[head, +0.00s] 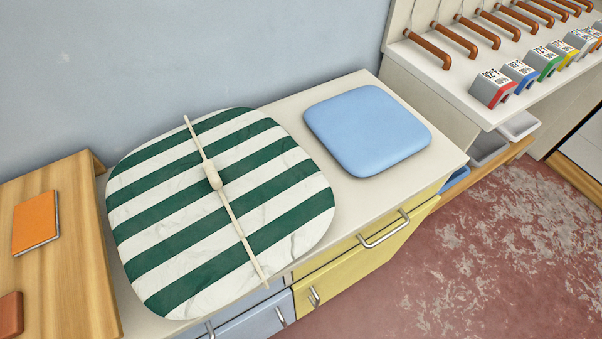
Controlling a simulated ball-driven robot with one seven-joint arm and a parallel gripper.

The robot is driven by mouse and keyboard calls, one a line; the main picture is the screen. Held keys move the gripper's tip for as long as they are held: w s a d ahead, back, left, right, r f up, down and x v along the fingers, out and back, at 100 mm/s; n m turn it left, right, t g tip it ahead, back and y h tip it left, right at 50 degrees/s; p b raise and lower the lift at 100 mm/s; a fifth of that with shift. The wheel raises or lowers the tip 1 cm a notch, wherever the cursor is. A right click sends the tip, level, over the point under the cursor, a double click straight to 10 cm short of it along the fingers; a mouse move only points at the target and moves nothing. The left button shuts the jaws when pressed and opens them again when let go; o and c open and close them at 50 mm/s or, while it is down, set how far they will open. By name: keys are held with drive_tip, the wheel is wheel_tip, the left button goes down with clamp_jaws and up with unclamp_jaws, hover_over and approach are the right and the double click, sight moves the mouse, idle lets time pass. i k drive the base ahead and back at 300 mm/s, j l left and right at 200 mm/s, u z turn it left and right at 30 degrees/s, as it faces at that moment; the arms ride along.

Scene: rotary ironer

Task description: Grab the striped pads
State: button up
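The striped pads (170,205) lie flat on a white counter at the left of the head view. They are large and rounded-square, with green and marbled white stripes. A cream cord or band runs across their top, with a small knob (213,176) near its middle. I cannot tell how many pads are stacked. My gripper is not in view.
A plain blue pad (367,130) lies on the same counter (292,118), right of the striped ones. A wooden surface (65,255) with an orange notebook (35,222) stands at the left. Drawers with protruding handles (384,230) face the open reddish floor (500,235).

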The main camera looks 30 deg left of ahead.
sight(201, 213)
drive_tip(key=i+l+u, duration=0.1)
drive_tip(key=l+u, duration=0.35)
drive_tip(key=i+l+u, duration=0.1)
drive_tip(key=l+u, duration=0.15)
drive_tip(key=u, duration=0.15)
drive_tip(key=l+u, duration=0.45)
